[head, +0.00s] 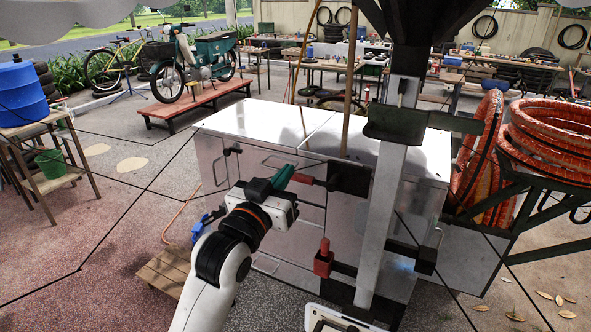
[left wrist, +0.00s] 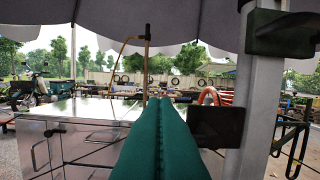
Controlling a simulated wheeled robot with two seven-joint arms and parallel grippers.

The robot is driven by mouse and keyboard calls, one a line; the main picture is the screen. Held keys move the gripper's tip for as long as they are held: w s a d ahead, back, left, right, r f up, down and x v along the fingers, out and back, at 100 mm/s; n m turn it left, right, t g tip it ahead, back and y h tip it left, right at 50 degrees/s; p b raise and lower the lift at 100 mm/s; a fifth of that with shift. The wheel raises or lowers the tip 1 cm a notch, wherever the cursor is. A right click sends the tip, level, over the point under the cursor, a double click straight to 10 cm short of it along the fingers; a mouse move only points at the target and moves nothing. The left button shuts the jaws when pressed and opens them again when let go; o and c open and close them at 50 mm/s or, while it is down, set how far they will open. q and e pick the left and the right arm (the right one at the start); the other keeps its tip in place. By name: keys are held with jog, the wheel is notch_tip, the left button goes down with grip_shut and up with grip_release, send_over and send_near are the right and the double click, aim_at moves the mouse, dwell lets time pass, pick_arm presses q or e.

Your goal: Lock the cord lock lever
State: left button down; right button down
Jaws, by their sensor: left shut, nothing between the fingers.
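My left gripper (head: 287,171) is shut and empty, its green fingers pressed together. In the left wrist view its closed fingers (left wrist: 156,102) point straight ahead. A red-handled lever (head: 303,179) sticks out leftward from a black block (head: 350,178) on the grey post. The fingertips are just left of the red handle in the head view; I cannot tell whether they touch. The black block also shows in the left wrist view (left wrist: 217,126), right of the fingers, which hide the lever there. A second red grip (head: 323,258) stands upright lower down. No label shows which is the cord lock lever.
A grey upright post (head: 385,200) stands in front of a shiny metal cabinet (head: 265,122). Orange hose coils (head: 555,140) are at the right. A low wooden stool (head: 165,270) stands below my left arm. Open paving lies to the left.

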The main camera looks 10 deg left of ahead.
pick_arm(q)
jog(key=v, duration=0.3)
jog(key=shift+s+b, duration=0.3)
jog(key=shift+s, duration=0.05)
jog(key=shift+w, duration=0.1)
